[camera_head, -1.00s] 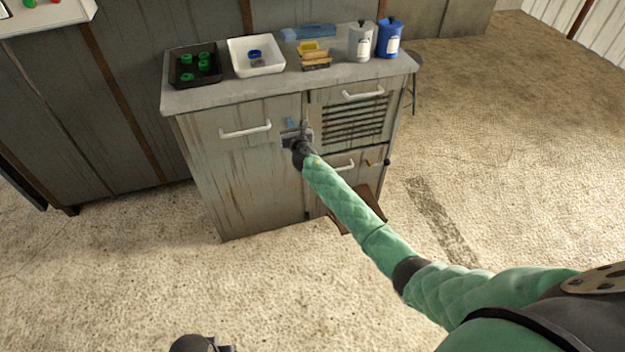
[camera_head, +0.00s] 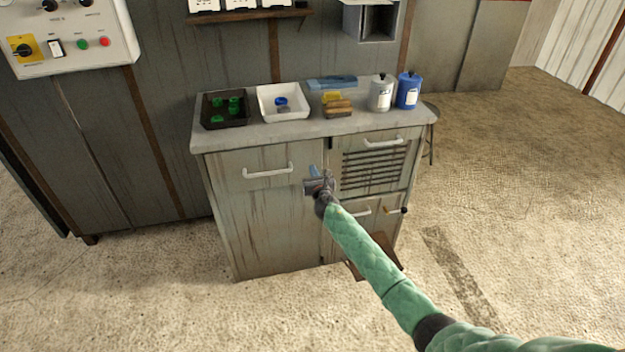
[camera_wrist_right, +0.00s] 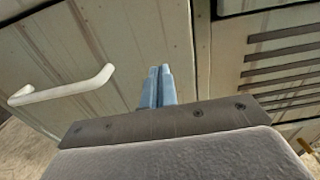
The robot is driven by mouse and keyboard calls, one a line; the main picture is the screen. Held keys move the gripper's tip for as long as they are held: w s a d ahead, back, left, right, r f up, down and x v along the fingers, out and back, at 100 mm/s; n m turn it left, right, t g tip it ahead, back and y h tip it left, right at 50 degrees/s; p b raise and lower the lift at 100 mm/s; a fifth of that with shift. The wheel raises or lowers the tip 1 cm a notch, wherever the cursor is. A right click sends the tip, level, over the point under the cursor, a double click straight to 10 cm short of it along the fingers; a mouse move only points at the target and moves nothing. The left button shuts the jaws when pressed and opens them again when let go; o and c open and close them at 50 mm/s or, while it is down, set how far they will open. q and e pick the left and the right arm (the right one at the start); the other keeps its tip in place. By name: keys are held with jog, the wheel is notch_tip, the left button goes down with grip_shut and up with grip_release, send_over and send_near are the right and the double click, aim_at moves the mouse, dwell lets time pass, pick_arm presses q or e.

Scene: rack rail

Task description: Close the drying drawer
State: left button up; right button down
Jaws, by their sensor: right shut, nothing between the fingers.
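The grey cabinet has a louvred front (camera_head: 374,168) at its upper right with a white handle (camera_head: 384,141); this looks like the drying drawer. It appears flush or nearly flush, but a small gap cannot be ruled out. My right gripper (camera_head: 315,172) is in front of the cabinet, left of the louvres and right of the left door's handle (camera_head: 268,171). In the right wrist view its blue fingers (camera_wrist_right: 157,87) are together and empty, pointing at the left door's panel; contact cannot be told. The louvres (camera_wrist_right: 285,60) show at the right there. My left gripper is out of view.
The worktop (camera_head: 255,134) carries a black tray (camera_head: 209,123) with green parts, a white tray (camera_head: 263,111), a grey canister (camera_head: 381,95) and a blue canister (camera_head: 408,92). A brown panel (camera_head: 385,268) is low at the cabinet's front. A stool (camera_head: 431,135) stands right. Open floor lies around.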

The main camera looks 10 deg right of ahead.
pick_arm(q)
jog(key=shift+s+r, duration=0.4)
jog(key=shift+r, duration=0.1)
pick_arm(e)
jog(key=s, duration=1.1)
jog(key=shift+f, duration=0.15)
